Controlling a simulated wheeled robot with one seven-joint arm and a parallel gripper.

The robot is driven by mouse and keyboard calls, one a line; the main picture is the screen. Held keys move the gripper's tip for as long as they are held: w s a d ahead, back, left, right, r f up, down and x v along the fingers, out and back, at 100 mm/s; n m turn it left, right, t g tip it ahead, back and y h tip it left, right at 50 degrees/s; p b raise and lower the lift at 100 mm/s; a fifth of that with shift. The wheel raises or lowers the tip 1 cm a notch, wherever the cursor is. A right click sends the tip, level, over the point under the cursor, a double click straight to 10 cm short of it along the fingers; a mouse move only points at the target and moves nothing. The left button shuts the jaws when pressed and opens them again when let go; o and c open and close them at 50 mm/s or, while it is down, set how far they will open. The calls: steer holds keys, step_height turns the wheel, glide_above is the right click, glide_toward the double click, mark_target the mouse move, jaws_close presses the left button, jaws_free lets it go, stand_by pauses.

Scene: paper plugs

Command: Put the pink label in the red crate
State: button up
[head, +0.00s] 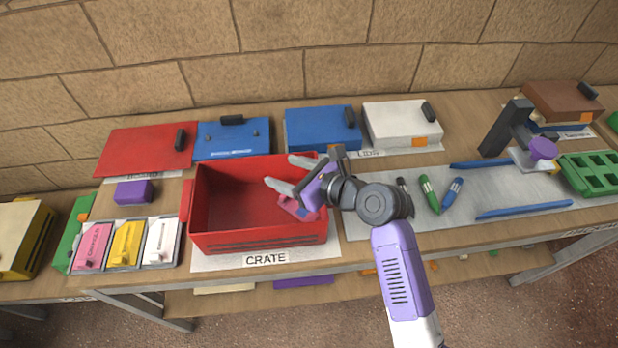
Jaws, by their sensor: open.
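The pink label (92,246), with dark writing and a small knob, lies in the leftmost slot of a tray at the table's left front. The open-topped red crate (263,238) stands to its right behind a "CRATE" sign. My gripper (280,170) is over the crate's right part, its two grey fingers spread and pointing left. Nothing shows between the fingertips. A small pink-and-blue piece (297,209) shows just below the lower finger; I cannot tell whether it is part of my gripper or a separate thing. My gripper hides part of the crate's right side.
Yellow (126,244) and white (160,242) labels sit beside the pink one. A purple block (133,192) lies behind them. Red, blue and white lids line the back. Green and blue markers (429,194) lie on a grey mat to the right.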

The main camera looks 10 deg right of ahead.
steer(key=v, duration=1.2)
steer(key=shift+n, duration=0.3)
steer(key=w+d+r+n+t+h, duration=0.2)
steer(key=w+d+r+n+t, duration=0.1)
steer(key=n, duration=0.1)
steer(key=s+d+f+n+t+h, duration=0.1)
steer(key=s+d+n+t+h, duration=0.35)
steer(key=s+d+n, duration=0.45)
steer(key=s+a+f+n+g+h, duration=0.1)
steer(key=s+n, duration=1.2)
steer(key=s, duration=1.5)
steer(key=shift+a+n+g+h, duration=0.35)
steer(key=shift+n+g+h, duration=0.05)
steer(key=shift+g+h, duration=0.4)
